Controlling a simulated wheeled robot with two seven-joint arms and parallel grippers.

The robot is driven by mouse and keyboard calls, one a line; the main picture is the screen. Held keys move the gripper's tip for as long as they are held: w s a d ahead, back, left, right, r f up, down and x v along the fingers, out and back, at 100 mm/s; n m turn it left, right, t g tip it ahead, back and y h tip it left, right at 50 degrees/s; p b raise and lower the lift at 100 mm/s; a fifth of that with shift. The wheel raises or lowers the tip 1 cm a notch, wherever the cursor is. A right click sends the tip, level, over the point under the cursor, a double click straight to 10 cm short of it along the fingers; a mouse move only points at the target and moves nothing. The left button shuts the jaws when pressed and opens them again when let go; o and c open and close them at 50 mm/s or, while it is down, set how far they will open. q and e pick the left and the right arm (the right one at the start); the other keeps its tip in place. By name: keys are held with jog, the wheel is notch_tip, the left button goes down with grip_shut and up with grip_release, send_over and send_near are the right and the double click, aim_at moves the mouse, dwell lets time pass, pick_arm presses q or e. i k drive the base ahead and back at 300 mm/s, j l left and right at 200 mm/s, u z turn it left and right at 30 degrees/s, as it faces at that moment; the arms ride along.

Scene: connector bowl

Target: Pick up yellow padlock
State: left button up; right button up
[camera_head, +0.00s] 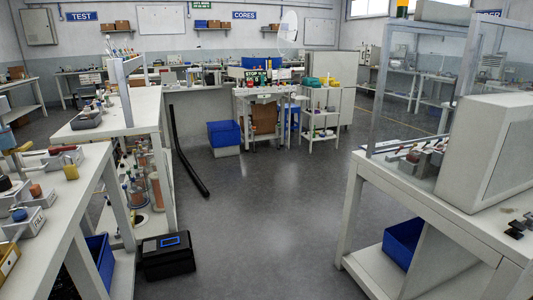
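A small yellow block-shaped thing (71,172) at the right edge of the near left bench looks like the yellow padlock. It is too small for me to make out a shackle. Small grey devices and a red part lie close beside it. Neither of my grippers shows in the head view.
The near left bench (60,215) holds grey boxes and small parts. A black case (168,256) lies on the floor by it. A white bench (440,205) with a glass-sided frame stands at right, a blue bin (403,242) below. The middle floor (265,220) is clear.

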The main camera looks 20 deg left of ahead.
aim_at(71, 172)
jog(key=i+j+u, duration=0.1)
jog(key=i+u, duration=0.2)
jog(key=u, duration=0.2)
jog(key=i+u, duration=0.3)
jog(key=u, duration=0.2)
jog(key=i+l+u, duration=0.1)
jog(key=i+u, duration=0.2)
jog(key=u, duration=0.2)
jog(key=i+l+u, duration=0.25)
jog(key=u, duration=0.25)
jog(key=i+l+u, duration=0.2)
jog(key=u, duration=0.3)
jog(key=i+l+u, duration=0.15)
jog(key=l+u, duration=0.35)
